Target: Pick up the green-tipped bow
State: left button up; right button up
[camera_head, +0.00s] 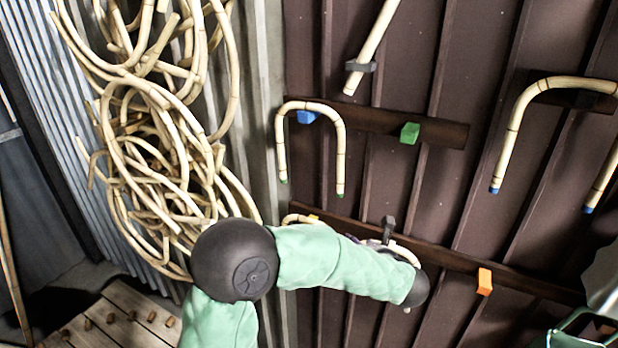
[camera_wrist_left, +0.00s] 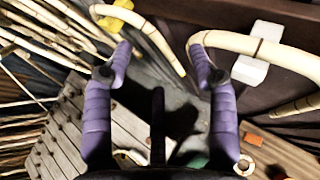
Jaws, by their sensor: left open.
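The green-tipped bow (camera_head: 339,140) is a pale rattan arch hanging over a blue block on the upper wall rail, with both green tips pointing down. My left gripper (camera_head: 387,240) is below and right of it, by the lower rail, mostly hidden behind my forearm. In the left wrist view my left gripper (camera_wrist_left: 160,52) is open, its two purple fingers wide apart. A bow on a yellow block (camera_wrist_left: 145,28) has an end between the fingers in the picture. Another bow (camera_wrist_left: 240,42) ends by the right finger; contact is unclear. No green tip is clear there.
A blue-tipped bow (camera_head: 514,120) hangs at the right. A green block (camera_head: 410,133) and an orange block (camera_head: 484,282) are on the rails. A tangle of rattan loops (camera_head: 150,130) hangs left. A slatted wooden top (camera_head: 110,315) is at lower left.

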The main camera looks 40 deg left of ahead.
aim_at(340, 161)
pick_arm(q)
notch_tip(340, 161, up, 19)
jog(key=s+a+t+y+p, duration=0.1)
jog(key=a+t+y+p, duration=0.15)
jog(key=y, duration=0.25)
jog(key=shift+g, duration=0.35)
jog(key=shift+w+r+p+x, duration=0.15)
jog(key=shift+p+x, duration=0.6)
jog(key=shift+x, duration=2.05)
jog(key=shift+w+r+p+x, duration=0.1)
jog(key=shift+p+x, duration=0.6)
jog(key=shift+x, duration=2.05)
jog(key=shift+s+d, duration=0.1)
jog(key=shift+d, duration=0.05)
grip_shut()
